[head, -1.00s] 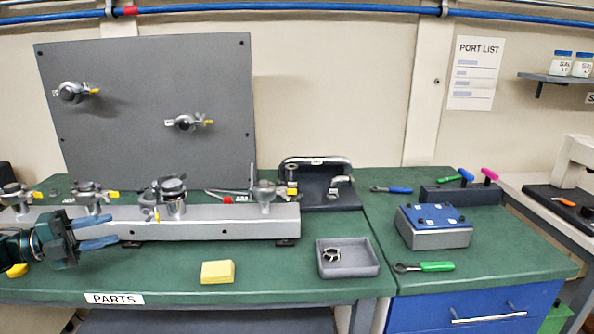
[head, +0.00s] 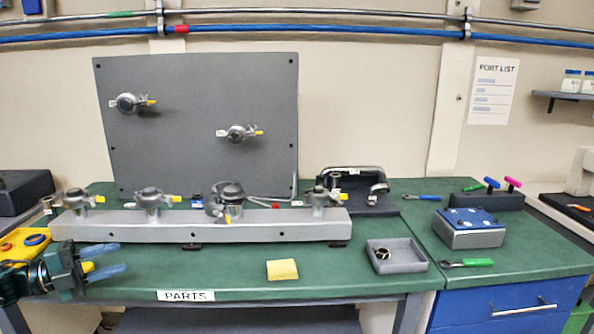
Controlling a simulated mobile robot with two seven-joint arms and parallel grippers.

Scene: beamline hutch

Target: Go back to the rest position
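My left gripper (head: 112,260) is at the lower left in the head view, over the front left of the green bench (head: 330,266). Its two blue fingers are apart and point right. A small yellow patch shows between them near the palm; I cannot tell what it belongs to. The gripper is in front of the grey rail (head: 270,228) that carries several metal clamp fittings. My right gripper is not in view.
A yellow block (head: 282,270) and a grey tray (head: 412,258) holding a ring lie near the front edge. A yellow box (head: 22,243) is at far left. A blue-topped box (head: 470,222) and green-handled tool (head: 468,263) are at right. A grey panel (head: 200,160) stands behind.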

